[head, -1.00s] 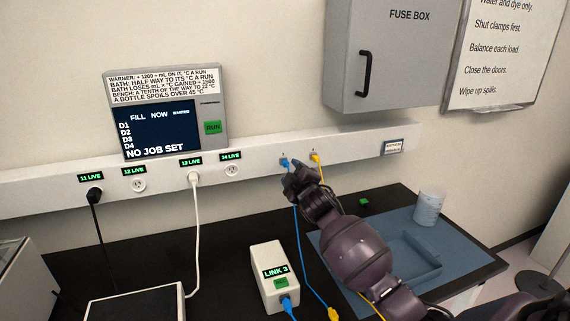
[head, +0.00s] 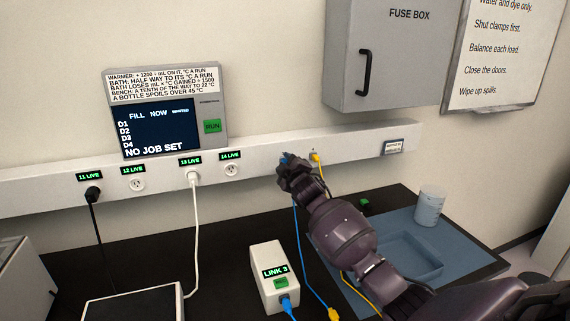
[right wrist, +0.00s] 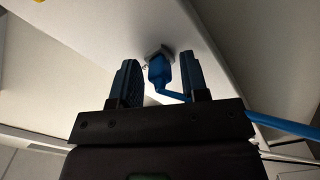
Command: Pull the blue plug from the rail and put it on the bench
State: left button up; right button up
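The blue plug (right wrist: 160,70) sits in a socket on the underside or face of the white rail (head: 260,147), seen in the right wrist view. Its blue cable bends away to the right there. My right gripper (right wrist: 160,82) is open, with one finger on each side of the plug and a visible gap to both. In the head view the right gripper (head: 287,163) is at the rail and hides most of the plug. The black bench (head: 215,250) lies below the rail. My left gripper is not in view.
A yellow plug (head: 315,157) is in the rail just right of my gripper. A white LINK 3 box (head: 265,268), blue tray (head: 400,259) and cup (head: 429,208) stand on the bench. The fuse box (head: 385,55) hangs above. Bare bench lies left of the LINK 3 box.

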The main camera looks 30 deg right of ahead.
grip_shut()
jog(key=shift+s, duration=0.1)
